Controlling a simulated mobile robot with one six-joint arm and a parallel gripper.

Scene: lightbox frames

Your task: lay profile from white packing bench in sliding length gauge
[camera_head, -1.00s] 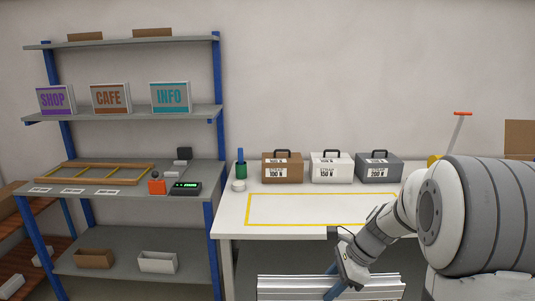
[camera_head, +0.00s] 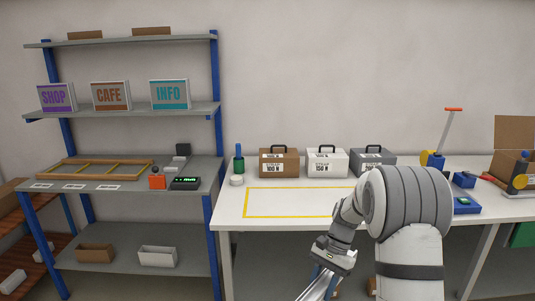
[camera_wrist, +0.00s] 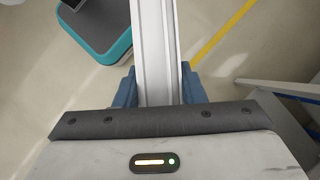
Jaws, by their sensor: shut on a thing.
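My gripper (camera_head: 326,270) is low in front of the white packing bench (camera_head: 229,217), shut on a silver grooved profile (camera_head: 316,287). The profile runs out of the bottom of the head view. In the wrist view, the profile (camera_wrist: 154,45) sits between the blue fingers of my gripper (camera_wrist: 160,88) and runs up out of the frame, over the floor. A wooden frame with yellow bars (camera_head: 95,169) lies on the shelf at left, near an orange block and a small green display. I cannot tell whether any of these is the sliding length gauge.
Brown, white and grey cases (camera_head: 327,163) stand at the back of the bench. A yellow outline marks an empty area on it. A blue-posted shelf rack (camera_head: 213,240) stands left. In the wrist view, a teal-edged base (camera_wrist: 118,50) is on the floor beside the profile.

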